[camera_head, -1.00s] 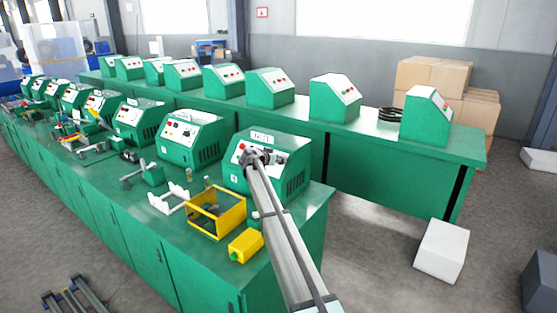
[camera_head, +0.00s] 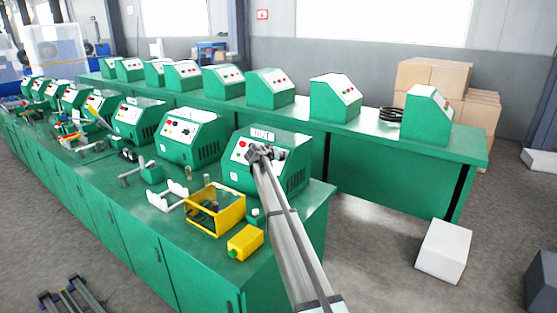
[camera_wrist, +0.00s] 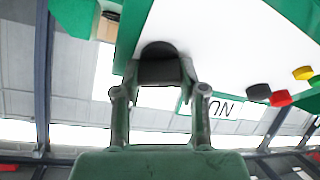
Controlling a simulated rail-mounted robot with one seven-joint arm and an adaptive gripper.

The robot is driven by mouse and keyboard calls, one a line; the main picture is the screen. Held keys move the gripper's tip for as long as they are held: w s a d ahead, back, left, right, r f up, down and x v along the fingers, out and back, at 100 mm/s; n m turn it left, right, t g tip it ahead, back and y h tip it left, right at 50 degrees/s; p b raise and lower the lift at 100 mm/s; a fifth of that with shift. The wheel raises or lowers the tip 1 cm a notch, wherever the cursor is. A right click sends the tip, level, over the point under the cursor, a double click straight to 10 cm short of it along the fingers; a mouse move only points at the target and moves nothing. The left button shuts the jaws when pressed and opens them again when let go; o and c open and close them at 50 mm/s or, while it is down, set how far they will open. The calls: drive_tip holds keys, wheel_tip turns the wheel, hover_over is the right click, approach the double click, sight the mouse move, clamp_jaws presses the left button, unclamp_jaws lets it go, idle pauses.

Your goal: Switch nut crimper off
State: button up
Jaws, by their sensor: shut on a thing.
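The nut crimper is the green box (camera_head: 237,176) at the near right end of the front bench, with a sloped white panel and a sign (camera_head: 263,134) reading NUT. My gripper (camera_head: 260,153) is at that panel and covers part of it in the head view. In the wrist view, my gripper (camera_wrist: 160,78) is shut on a black knob (camera_wrist: 158,49) on the white panel. The knob's pointer and setting are hidden. Black (camera_wrist: 258,92), red (camera_wrist: 280,98) and yellow (camera_wrist: 303,73) buttons sit to the right, and the sign (camera_wrist: 222,107) appears upside down.
Another green machine (camera_head: 190,137) stands to the left, with more beyond it. A yellow frame (camera_head: 216,210), a yellow box (camera_head: 244,241) and a white bracket (camera_head: 167,196) lie in front on the bench. A second bench (camera_head: 400,153) with similar machines runs behind.

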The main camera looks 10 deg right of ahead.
drive_tip(key=n+y, duration=0.1)
drive_tip(key=n, duration=0.2)
drive_tip(key=shift+r, duration=0.1)
drive_tip(key=n+p, duration=0.1)
drive_tip(key=n, duration=0.1)
drive_tip(key=n+y+p, duration=0.1)
drive_tip(key=n, duration=0.1)
drive_tip(key=shift+r+y, duration=0.1)
drive_tip(key=shift+y, duration=0.2)
drive_tip(key=n+y+p, duration=0.1)
drive_tip(key=n+p, duration=0.1)
drive_tip(key=n, duration=0.2)
drive_tip(key=shift+w+n+g, duration=0.1)
drive_tip(key=shift+n+g, duration=0.2)
drive_tip(key=shift+g, duration=0.1)
drive_tip(key=shift+n+y+p, duration=0.4)
drive_tip(key=shift+n, duration=0.7)
drive_tip(key=shift+f+g, duration=0.2)
drive_tip(key=shift+g, duration=0.1)
drive_tip(key=o, duration=1.1)
drive_tip(key=shift+o, duration=0.2)
drive_tip(key=shift+s+a, duration=0.1)
drive_tip(key=shift+s, duration=0.1)
